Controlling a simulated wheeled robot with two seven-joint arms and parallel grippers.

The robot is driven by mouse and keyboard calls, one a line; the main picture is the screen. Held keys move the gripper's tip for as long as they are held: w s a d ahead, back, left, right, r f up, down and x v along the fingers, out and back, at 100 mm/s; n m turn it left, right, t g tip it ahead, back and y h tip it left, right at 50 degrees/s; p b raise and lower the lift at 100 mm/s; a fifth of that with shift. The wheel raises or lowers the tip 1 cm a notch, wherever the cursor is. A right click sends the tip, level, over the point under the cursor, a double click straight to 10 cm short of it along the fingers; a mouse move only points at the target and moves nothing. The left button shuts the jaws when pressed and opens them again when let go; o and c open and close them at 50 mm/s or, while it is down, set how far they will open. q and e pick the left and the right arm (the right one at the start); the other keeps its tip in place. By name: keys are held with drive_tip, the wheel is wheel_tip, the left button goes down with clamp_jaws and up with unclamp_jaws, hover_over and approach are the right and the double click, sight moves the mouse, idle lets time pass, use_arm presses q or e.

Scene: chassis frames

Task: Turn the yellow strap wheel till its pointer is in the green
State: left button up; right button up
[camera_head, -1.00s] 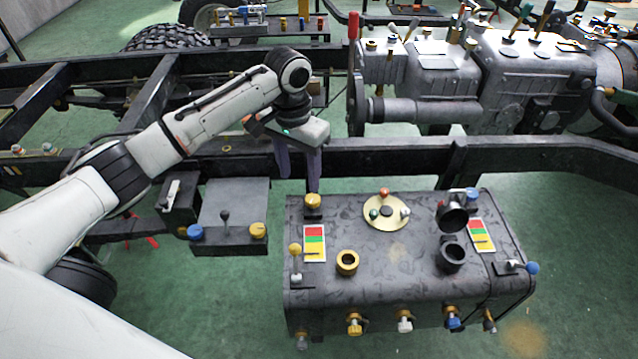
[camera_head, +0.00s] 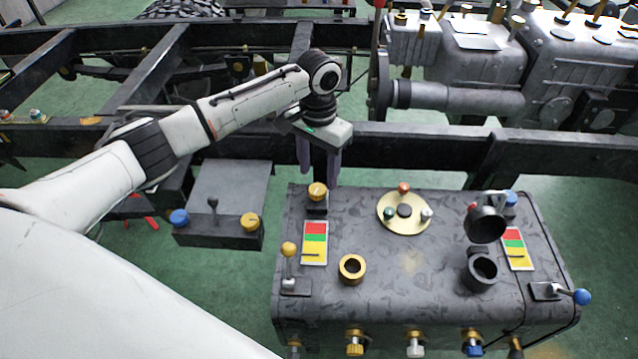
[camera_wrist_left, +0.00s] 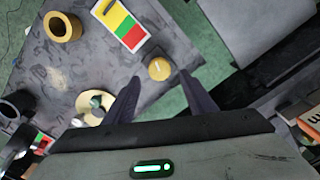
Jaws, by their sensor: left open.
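The yellow strap wheel (camera_head: 318,191) is a small round knob on a dark post at the back left corner of the dark tank (camera_head: 380,300). In the left wrist view the wheel (camera_wrist_left: 159,68) shows a pale line on its top. A red, green and yellow gauge card (camera_head: 314,243) lies in front of it, with a small dark mark in the yellow band. My left gripper (camera_head: 319,168) points down, open and empty, just behind and above the wheel. In the left wrist view the wheel appears between the fingertips (camera_wrist_left: 160,80); contact cannot be told. My right gripper is not in view.
A box with blue and yellow knobs (camera_head: 250,222) stands left of the tank. A yellow-knobbed lever (camera_head: 289,252), a brass ring (camera_head: 352,268) and a brass disc (camera_head: 404,226) are on the tank top. A dark frame rail (camera_head: 420,152) runs behind it.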

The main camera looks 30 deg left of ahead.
sight(319, 188)
use_arm(q)
drive_tip(key=shift+f, duration=2.2)
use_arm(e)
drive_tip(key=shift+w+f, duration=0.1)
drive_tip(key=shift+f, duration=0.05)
use_arm(q)
drive_tip(key=c, duration=1)
drive_tip(key=shift+r+m+p, duration=0.2)
drive_tip(key=shift+m+p, duration=0.2)
drive_tip(key=shift+p, duration=0.2)
drive_tip(key=shift+c, duration=0.2)
drive_tip(key=shift+d+m+p, duration=0.1)
drive_tip(key=shift+m+p, duration=0.9)
drive_tip(key=shift+p, duration=0.25)
drive_tip(key=shift+m+p, duration=0.85)
drive_tip(key=shift+m, duration=0.15)
drive_tip(key=shift+f+m+p, duration=0.15)
drive_tip(key=shift+m+p, duration=0.25)
drive_tip(key=shift+m, duration=0.4)
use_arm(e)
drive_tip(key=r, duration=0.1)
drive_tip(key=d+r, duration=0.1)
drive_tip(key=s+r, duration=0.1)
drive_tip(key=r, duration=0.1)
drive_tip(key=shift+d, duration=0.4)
use_arm(q)
drive_tip(key=shift+m, duration=0.3)
